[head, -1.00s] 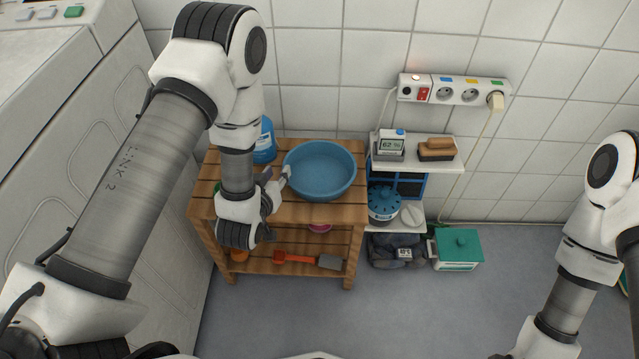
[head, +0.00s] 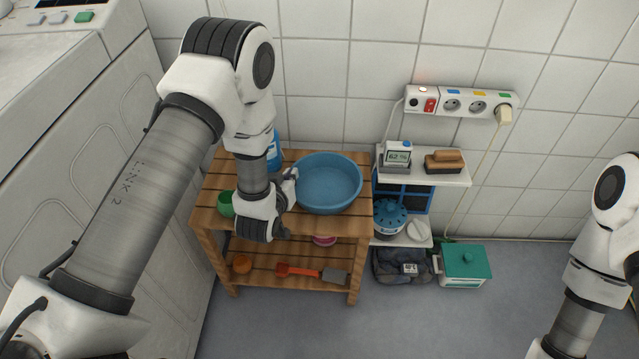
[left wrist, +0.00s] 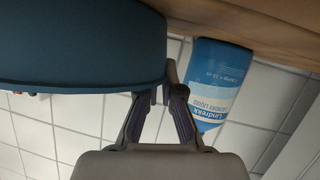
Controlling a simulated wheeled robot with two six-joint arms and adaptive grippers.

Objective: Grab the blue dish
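The blue dish (head: 328,186) is a round basin standing upright on the top of the wooden slatted table (head: 345,225). My left gripper (head: 291,178) is at the dish's left rim. In the left wrist view the dish (left wrist: 70,45) fills the upper left. The fingertips of my left gripper (left wrist: 160,94) are close together there, with the dish's rim between them. The dish partly hides one fingertip. My right arm shows at the right edge of the head view, but its gripper is out of view.
A blue detergent bottle (head: 273,152) stands behind my left arm, close to the gripper; it also shows in the left wrist view (left wrist: 215,85). A green cup (head: 226,204) is at the table's left. A shelf (head: 445,177) stands right of the table. The wall is close behind.

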